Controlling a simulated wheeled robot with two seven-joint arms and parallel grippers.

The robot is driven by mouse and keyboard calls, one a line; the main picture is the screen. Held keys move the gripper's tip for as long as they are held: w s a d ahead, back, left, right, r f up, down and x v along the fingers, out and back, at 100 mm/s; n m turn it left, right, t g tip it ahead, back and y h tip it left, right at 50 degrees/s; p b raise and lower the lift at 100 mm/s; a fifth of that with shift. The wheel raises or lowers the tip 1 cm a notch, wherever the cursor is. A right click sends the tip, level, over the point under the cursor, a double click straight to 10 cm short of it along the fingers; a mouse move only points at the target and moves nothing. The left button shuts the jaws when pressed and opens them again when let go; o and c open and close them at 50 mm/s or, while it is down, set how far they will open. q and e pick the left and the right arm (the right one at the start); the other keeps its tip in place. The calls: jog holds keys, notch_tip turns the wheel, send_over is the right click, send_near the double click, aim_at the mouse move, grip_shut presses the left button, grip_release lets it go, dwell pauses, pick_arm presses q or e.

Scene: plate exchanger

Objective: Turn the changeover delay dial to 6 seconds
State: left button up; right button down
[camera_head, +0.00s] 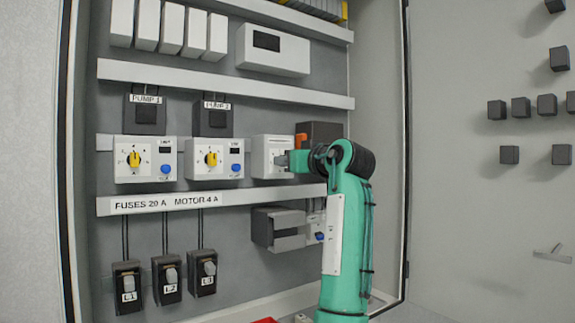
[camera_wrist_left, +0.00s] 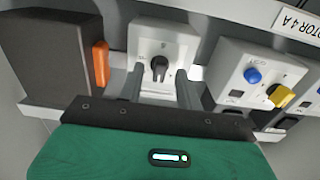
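The changeover delay dial appears to be the small black knob (camera_wrist_left: 159,68) on a white module (camera_wrist_left: 150,37) in the left wrist view; its scale is too small to read. In the head view that white module (camera_head: 265,150) is the third in the middle row, its knob hidden by my gripper. My left gripper (camera_wrist_left: 159,72) is open, one finger on each side of the knob, with a visible gap to it. It also shows in the head view (camera_head: 281,160), at the front of the module. My right gripper is in neither view.
An orange lever (camera_wrist_left: 100,65) on a dark block stands close beside the module. On the other side is a module with a yellow knob (camera_head: 211,159) and blue button (camera_head: 236,168). A labelled rail (camera_head: 170,202) runs below.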

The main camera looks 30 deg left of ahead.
pick_arm(q)
jog(key=b+v, duration=0.4)
jog(key=v, duration=0.8)
jog(key=shift+d+b, duration=0.25)
jog(key=shift+b, duration=0.1)
jog(key=shift+f, duration=0.15)
